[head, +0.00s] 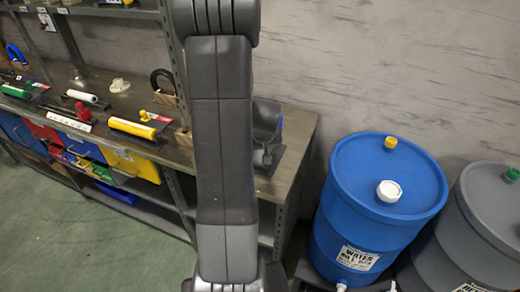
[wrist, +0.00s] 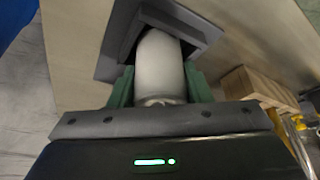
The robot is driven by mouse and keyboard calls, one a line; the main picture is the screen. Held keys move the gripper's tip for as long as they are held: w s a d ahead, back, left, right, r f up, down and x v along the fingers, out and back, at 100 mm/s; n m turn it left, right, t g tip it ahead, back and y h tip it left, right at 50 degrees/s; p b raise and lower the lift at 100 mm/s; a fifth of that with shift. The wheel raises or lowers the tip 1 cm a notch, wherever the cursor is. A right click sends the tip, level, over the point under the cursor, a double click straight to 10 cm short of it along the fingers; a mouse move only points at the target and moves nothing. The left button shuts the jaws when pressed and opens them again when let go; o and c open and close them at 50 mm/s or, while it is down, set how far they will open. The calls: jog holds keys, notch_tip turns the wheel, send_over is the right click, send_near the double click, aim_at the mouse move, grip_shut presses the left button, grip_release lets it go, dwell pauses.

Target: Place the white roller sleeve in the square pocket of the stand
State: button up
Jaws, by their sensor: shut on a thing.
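In the wrist view, my gripper (wrist: 160,84) has its green fingers shut on the white roller sleeve (wrist: 158,62), one finger on each side. The far end of the sleeve lies within the opening of a dark grey square frame, which looks like the pocket of the stand (wrist: 112,62). How deep the sleeve sits, and whether it touches the walls, I cannot tell. In the head view, my arm hides the gripper and the held sleeve. Part of a dark stand (head: 268,118) shows just right of my arm on the bench.
The wooden bench (head: 292,150) holds green, white and yellow rollers (head: 132,127) on dark pads at left. A wooden block (wrist: 250,84) is right of the gripper in the wrist view. A blue barrel (head: 375,205) and a grey barrel (head: 480,225) stand right of the bench.

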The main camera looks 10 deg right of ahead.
jog(key=shift+f, duration=0.2)
jog(key=o, duration=1.1)
jog(key=shift+r, duration=0.1)
jog(key=shift+c, duration=0.2)
jog(key=shift+r, duration=0.45)
jog(key=v, duration=1.1)
jog(key=shift+s+r+b, duration=0.15)
jog(key=shift+s+b, duration=0.1)
jog(key=shift+b, duration=0.1)
